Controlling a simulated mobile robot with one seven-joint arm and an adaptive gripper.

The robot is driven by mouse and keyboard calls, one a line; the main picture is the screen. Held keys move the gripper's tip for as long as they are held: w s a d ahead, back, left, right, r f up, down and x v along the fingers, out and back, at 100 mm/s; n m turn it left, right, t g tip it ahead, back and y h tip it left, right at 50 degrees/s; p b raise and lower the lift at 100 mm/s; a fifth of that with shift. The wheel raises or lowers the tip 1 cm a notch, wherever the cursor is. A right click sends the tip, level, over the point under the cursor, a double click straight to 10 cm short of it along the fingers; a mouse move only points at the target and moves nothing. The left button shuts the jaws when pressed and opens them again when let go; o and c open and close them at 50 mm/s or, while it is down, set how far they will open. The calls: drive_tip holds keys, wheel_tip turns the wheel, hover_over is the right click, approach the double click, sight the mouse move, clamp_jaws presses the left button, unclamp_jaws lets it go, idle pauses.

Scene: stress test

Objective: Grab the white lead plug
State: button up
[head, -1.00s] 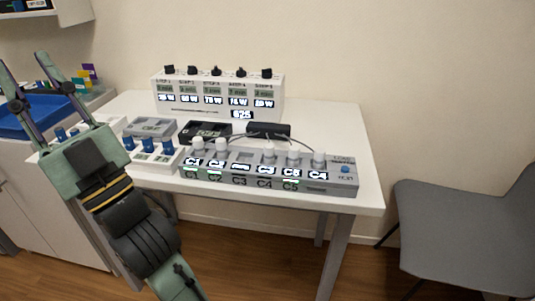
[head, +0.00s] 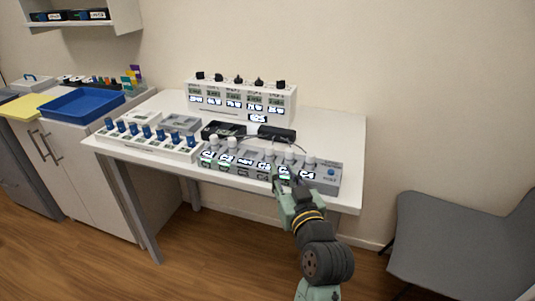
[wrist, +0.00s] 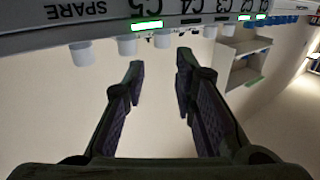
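Several white plugs stand in a row on a grey labelled strip (head: 325,183) at the table's front right. One is the white plug at the right end (head: 310,161). Others are the white plug (head: 289,157) beside it and the white plug at the left end (head: 213,143). Which one is the lead plug I cannot tell. My gripper (head: 286,178) is in front of the strip's right half. In the wrist view my gripper (wrist: 160,77) is open and empty, its fingers pointing at the strip. White plugs (wrist: 127,45) show there, apart from the fingertips.
A white strip with several blue plugs (head: 147,132) lies to the left. Black boxes (head: 223,130) and a white panel with black knobs (head: 240,102) stand behind. A blue tray (head: 82,104) is on the left cabinet. A grey chair (head: 450,230) stands right.

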sight(271, 150)
drive_tip(key=p+x, duration=0.1)
drive_tip(key=x, duration=0.3)
drive_tip(key=shift+w+a+r, duration=0.1)
drive_tip(key=shift+w+a, duration=0.1)
drive_tip(key=shift+w, duration=0.05)
drive_tip(key=p+x, duration=0.2)
drive_tip(key=x, duration=0.2)
drive_tip(key=shift+w+a+r, duration=0.15)
drive_tip(key=shift+w+a, duration=0.1)
drive_tip(key=shift+w, duration=0.3)
clamp_jaws()
